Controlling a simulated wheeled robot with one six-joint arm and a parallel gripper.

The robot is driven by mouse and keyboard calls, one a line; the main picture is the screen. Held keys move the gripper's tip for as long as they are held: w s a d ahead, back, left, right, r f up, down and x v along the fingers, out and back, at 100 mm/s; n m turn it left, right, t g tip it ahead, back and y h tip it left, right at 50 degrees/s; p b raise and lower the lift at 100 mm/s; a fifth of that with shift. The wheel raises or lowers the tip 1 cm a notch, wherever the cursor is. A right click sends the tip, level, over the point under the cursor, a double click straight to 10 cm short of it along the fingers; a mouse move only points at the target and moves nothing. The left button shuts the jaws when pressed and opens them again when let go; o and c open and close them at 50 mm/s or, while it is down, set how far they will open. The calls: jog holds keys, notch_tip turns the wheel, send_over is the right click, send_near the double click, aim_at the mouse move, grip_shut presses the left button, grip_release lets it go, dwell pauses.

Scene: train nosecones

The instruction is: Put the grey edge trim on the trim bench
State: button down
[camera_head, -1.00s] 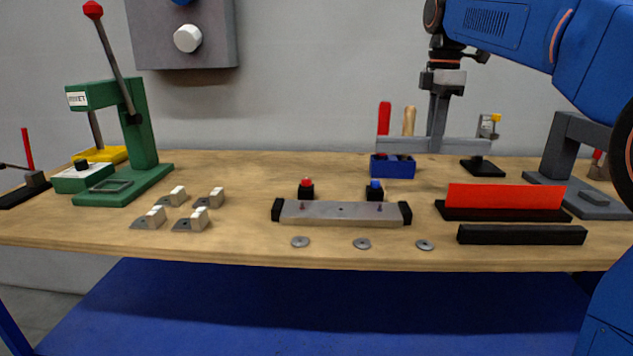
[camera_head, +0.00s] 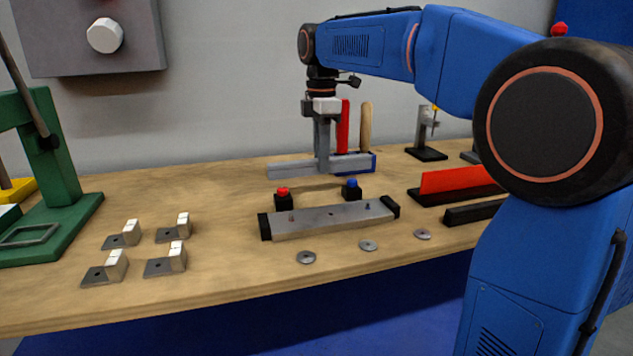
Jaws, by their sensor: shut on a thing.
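The grey edge trim (camera_head: 290,171) is a long, straight grey bar, held level above the back part of the wooden-topped bench (camera_head: 225,200). My gripper (camera_head: 323,167) points straight down and is shut on the trim near its middle. The trim's right part passes in front of a blue tool box (camera_head: 372,161) and partly hides it. A gap to the bench top seems to show under the trim, but its exact height is hard to tell. I cannot tell from any label whether this bench is the trim bench.
A grey plate fixture (camera_head: 335,217) with black ends lies below, with a red button (camera_head: 283,198) and a blue button (camera_head: 351,190) behind it. Washers (camera_head: 306,257) lie in front. Several small clamp blocks (camera_head: 115,266) and a green press (camera_head: 50,190) are left. A red strip (camera_head: 455,180) is right.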

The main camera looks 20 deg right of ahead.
jog(key=shift+f, duration=2.8)
jog(key=shift+f, duration=0.1)
jog(key=c, duration=1.6)
grip_release()
jog(key=shift+c, duration=0.2)
notch_tip(320, 180, up, 12)
jog(key=shift+r, duration=0.1)
jog(key=shift+d, duration=0.1)
